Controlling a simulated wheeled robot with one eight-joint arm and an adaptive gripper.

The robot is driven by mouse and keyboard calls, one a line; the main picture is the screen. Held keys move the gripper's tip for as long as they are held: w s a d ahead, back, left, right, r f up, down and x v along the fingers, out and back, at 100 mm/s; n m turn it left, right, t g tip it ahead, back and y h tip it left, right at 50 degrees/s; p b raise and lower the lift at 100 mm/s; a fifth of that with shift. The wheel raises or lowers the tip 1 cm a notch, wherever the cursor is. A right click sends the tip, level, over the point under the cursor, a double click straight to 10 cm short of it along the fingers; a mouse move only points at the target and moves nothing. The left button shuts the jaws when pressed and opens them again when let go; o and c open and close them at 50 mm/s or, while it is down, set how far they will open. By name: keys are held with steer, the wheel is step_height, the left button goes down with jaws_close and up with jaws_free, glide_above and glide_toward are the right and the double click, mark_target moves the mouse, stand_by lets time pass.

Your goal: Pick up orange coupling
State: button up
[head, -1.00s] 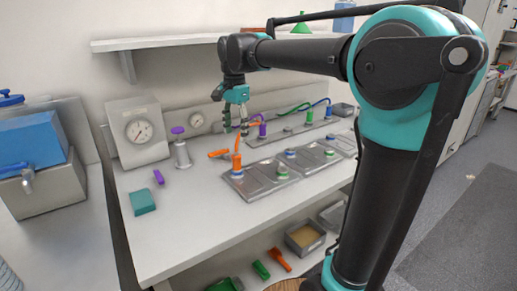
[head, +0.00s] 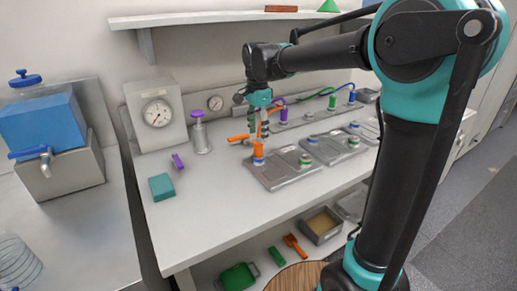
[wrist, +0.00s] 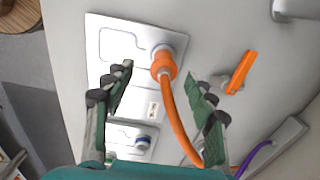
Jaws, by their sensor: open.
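The orange coupling (head: 258,148) stands upright on a grey plate (head: 277,181) on the bench. In the wrist view the coupling (wrist: 163,66) sits at a round fitting on the plate, with an orange hose (wrist: 178,120) running from it toward my gripper. My gripper (head: 259,128) is open just above the coupling. In the wrist view its two dark green fingers (wrist: 160,80) are spread to either side of the coupling and hose, apparently not closed on them. The fingers partly hide the hose in the head view.
An orange lever (head: 238,138) lies behind the coupling; it shows at right in the wrist view (wrist: 241,72). A purple hose coupling (head: 283,114) stands behind right. A purple-topped cylinder (head: 200,135) and gauge box (head: 157,116) stand left. The front bench is mostly clear.

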mark_target(258, 137)
steer(key=shift+w+d+f, duration=0.1)
steer(key=shift+w+f, duration=0.05)
steer(key=shift+f, duration=0.8)
steer(key=shift+w+a+f, duration=0.1)
steer(key=shift+w+f, duration=0.1)
steer(key=shift+f, duration=0.75)
steer(key=shift+w+d+f, duration=0.1)
steer(key=shift+w+f, duration=0.05)
steer(key=shift+f, duration=0.8)
steer(key=shift+c, duration=0.2)
jaws_close()
